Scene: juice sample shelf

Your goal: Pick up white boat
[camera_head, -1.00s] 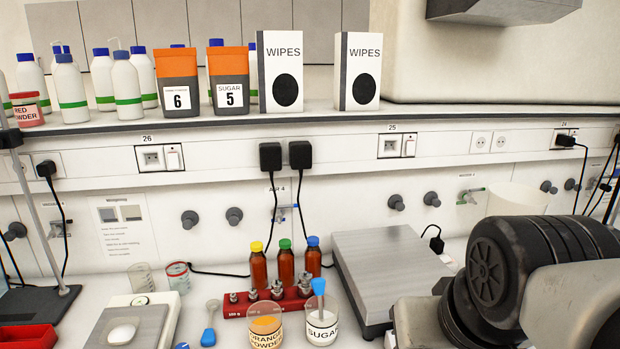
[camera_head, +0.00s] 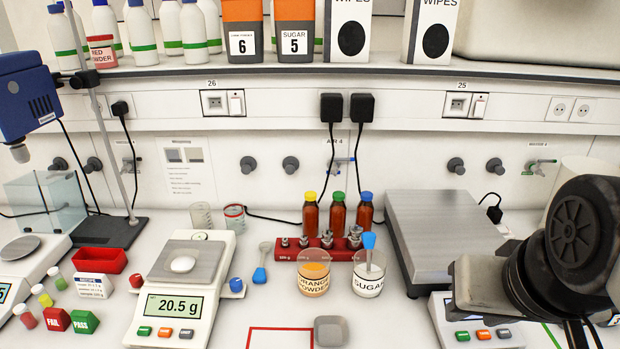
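A grey square dish (camera_head: 330,331) lies at the front edge of the picture. My arm is at the right, and its boxy end, my gripper (camera_head: 470,285), is over the right side of the bench, far from the white dish. Its fingers cannot be made out.
An orange powder jar (camera_head: 313,280) and a sugar jar (camera_head: 369,275) with a blue-handled tool stand mid-bench before a red weight rack (camera_head: 322,254). A red bin (camera_head: 99,261) and FAIL and PASS blocks are at left.

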